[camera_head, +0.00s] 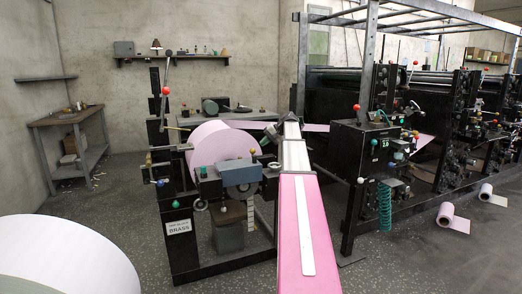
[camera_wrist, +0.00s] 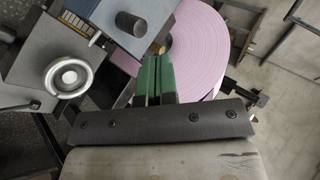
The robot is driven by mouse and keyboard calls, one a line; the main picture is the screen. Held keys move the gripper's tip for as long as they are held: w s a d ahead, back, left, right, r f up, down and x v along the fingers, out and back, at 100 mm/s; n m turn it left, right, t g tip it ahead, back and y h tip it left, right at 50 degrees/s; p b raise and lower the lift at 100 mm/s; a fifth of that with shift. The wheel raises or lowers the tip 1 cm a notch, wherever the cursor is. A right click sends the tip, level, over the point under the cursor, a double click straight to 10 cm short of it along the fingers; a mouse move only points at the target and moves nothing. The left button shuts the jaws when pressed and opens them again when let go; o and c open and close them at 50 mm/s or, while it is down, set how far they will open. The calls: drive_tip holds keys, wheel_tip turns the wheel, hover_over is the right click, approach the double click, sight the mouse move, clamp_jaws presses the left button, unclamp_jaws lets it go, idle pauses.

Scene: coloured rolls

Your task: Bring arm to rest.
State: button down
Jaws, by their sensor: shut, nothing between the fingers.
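My gripper (camera_wrist: 156,66) shows in the wrist view as two green fingers side by side, shut with nothing between them. Its fingertips point toward the pink roll (camera_wrist: 200,45) on the machine; I cannot tell how far apart they are. In the head view my arm (camera_head: 305,235) reaches out from the bottom, pink with a white strip, toward the machine stand. The gripper itself is not clear there. The pink roll (camera_head: 222,146) also shows in the head view, mounted on the stand to the left of my arm.
A handwheel (camera_wrist: 68,77) and grey machine housing lie close at the wrist view's left. The black press (camera_head: 375,150) with levers stands right of my arm. A large white roll (camera_head: 65,260) is at the lower left. Small rolls (camera_head: 446,214) lie on the floor at right.

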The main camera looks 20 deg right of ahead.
drive_tip(key=d+f+v, duration=0.1)
drive_tip(key=v, duration=0.6)
drive_tip(key=g+h, duration=0.2)
approach(256, 170)
drive_tip(key=s+a+f, duration=0.3)
drive_tip(key=a+f, duration=0.2)
drive_tip(key=a, duration=0.3)
drive_tip(key=s+a+f+g+h, duration=0.1)
drive_tip(key=s+a+f+h, duration=0.1)
drive_tip(key=s+a+f, duration=0.65)
drive_tip(key=s+a+f+n+g+h, duration=0.1)
drive_tip(key=s+a+f+n+h, duration=0.1)
drive_tip(key=s+a+f, duration=0.5)
drive_tip(key=s+a+f+n+g+h, duration=0.1)
drive_tip(key=s+a+f+n+h, duration=0.1)
drive_tip(key=s+a+f, duration=0.5)
drive_tip(key=s+f, duration=0.4)
drive_tip(key=s, duration=0.2)
drive_tip(key=shift+s, duration=0.3)
drive_tip(key=shift+a, duration=0.1)
